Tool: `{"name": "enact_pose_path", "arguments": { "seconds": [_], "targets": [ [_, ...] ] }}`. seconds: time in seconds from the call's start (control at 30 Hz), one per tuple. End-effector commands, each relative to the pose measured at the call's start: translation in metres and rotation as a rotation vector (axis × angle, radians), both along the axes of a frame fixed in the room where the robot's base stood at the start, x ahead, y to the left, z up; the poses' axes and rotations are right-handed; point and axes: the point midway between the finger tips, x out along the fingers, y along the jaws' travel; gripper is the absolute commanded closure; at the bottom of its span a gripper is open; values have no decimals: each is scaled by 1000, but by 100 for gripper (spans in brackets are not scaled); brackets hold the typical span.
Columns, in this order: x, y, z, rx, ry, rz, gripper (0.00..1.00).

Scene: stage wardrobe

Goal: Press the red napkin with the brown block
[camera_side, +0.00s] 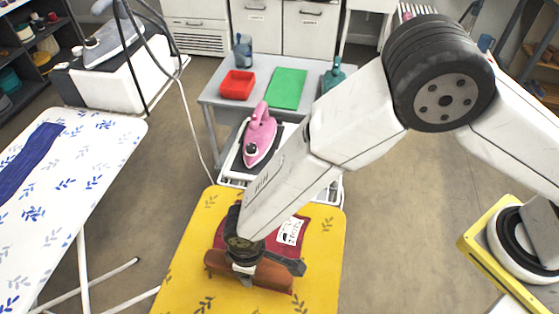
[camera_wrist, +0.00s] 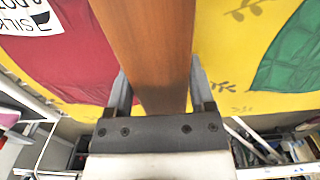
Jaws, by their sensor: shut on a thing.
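The red napkin (camera_side: 223,238) lies flat on the yellow ironing board (camera_side: 190,275), partly hidden by my gripper and the block. In the wrist view the red napkin (camera_wrist: 60,55) is at the left, with a white printed label (camera_wrist: 25,15) on it. My gripper (camera_side: 245,270) is shut on the brown block (camera_side: 270,276), a long bar, near the napkin's front edge. In the wrist view the brown block (camera_wrist: 150,45) runs up between the two fingers of my gripper (camera_wrist: 158,90). I cannot tell whether the block touches the napkin.
A pink iron (camera_side: 260,140) stands behind the yellow board. A white patterned board (camera_side: 85,150) is at left. Green cloth (camera_wrist: 290,50) shows at right in the wrist view.

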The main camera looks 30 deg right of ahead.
Motion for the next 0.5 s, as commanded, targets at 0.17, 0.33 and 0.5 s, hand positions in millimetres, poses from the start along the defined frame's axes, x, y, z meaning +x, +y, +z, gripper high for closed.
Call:
{"name": "enact_pose_path", "arguments": {
  "seconds": [0.17, 0.33, 0.5],
  "targets": [
    [0, 0, -3, 1, -1, 0, 100],
    [0, 0, -6, 1, -1, 0, 100],
    [0, 0, -9, 1, -1, 0, 100]
  ]
}}
